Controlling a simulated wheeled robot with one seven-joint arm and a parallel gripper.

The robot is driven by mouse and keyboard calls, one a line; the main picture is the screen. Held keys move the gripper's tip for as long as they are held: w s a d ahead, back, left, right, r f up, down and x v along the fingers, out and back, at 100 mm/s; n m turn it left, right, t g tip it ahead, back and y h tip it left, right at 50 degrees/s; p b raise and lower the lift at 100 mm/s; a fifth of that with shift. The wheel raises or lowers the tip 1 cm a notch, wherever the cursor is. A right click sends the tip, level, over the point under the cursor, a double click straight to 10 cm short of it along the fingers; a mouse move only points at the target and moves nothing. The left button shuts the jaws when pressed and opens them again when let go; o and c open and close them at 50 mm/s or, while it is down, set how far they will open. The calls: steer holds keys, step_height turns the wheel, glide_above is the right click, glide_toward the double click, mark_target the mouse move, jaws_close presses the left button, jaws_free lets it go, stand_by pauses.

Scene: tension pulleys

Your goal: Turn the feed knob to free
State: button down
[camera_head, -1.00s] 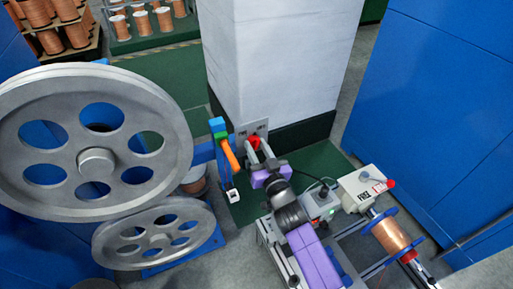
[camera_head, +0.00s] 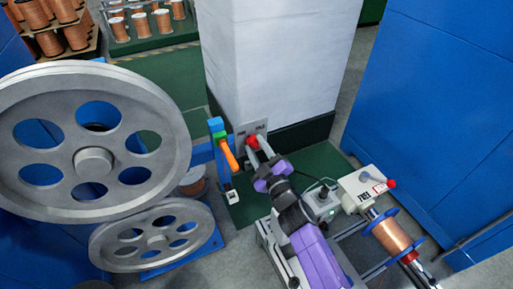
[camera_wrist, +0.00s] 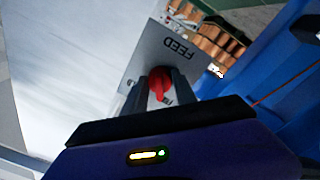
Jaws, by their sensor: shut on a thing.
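The red feed knob (camera_head: 252,141) sits on a grey plate (camera_head: 240,143) at the front of the white column. In the wrist view the knob (camera_wrist: 158,84) lies between my two fingers, below the upside-down word FEED on the plate (camera_wrist: 152,60). My gripper (camera_wrist: 160,79) is shut on the knob. In the head view my gripper (camera_head: 257,147) reaches the plate from the lower right. A second label is partly hidden behind a finger. The exact direction of the knob's pointer is hard to tell.
An orange lever (camera_head: 229,155) stands close left of the plate. Large grey pulleys (camera_head: 95,160) fill the left. A white box (camera_head: 361,188) and a copper spool (camera_head: 391,236) lie right of my arm. A blue cabinet (camera_head: 430,110) stands at the right.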

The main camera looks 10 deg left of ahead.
steer(key=shift+n, duration=1.1)
steer(key=c, duration=1)
jaws_free()
steer(key=shift+d, duration=0.1)
steer(key=p+v, duration=0.4)
steer(key=v, duration=0.3)
steer(key=shift+s+d+p, duration=0.2)
steer(key=shift+s+p, duration=0.1)
steer(key=shift+p, duration=0.1)
